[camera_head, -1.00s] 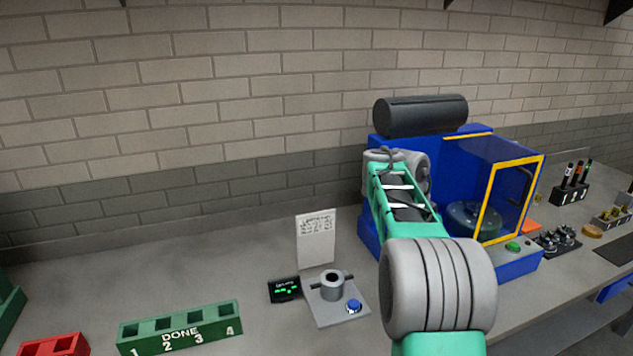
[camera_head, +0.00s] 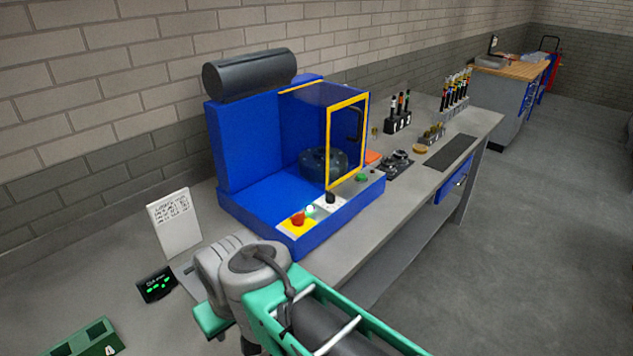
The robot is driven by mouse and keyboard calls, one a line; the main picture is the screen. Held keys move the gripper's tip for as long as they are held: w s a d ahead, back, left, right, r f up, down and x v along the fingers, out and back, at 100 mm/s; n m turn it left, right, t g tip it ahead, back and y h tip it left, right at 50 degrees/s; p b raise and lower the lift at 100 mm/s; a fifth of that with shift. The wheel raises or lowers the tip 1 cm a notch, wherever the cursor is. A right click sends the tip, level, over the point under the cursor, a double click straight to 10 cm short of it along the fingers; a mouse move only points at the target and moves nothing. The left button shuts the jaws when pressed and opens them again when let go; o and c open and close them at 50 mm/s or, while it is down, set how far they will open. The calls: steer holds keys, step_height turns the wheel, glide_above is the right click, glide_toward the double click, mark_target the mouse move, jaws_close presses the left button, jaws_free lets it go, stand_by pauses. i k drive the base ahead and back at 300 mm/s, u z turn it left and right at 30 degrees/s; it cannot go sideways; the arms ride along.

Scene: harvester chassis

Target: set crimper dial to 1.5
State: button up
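The blue crimper (camera_head: 234,150) stands on the grey bench, with a black cylinder on top and a yellow-framed clear guard (camera_head: 347,140) over a dark round die head (camera_head: 322,164). On its front ledge a small black knob (camera_head: 331,198), which looks like the dial, sits on a white plate. Its pointer and numbers are too small to read. My arm crosses the lower middle of the view, below and in front of the crimper. My gripper is not in view.
A red stop button (camera_head: 298,219) on a yellow plate is left of the knob, and a green button (camera_head: 362,177) is right of it. A small display (camera_head: 157,285) and a white notice card (camera_head: 174,222) stand to the left. Floor at right is clear.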

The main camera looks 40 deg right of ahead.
mark_target(330, 198)
steer(key=z, duration=0.2)
steer(key=k, duration=0.2)
steer(key=z, duration=1.65)
steer(key=k, duration=0.65)
steer(key=z, duration=0.5)
steer(key=i, duration=0.85)
steer(key=u, duration=1.05)
steer(key=i, duration=0.7)
steer(key=u, duration=0.75)
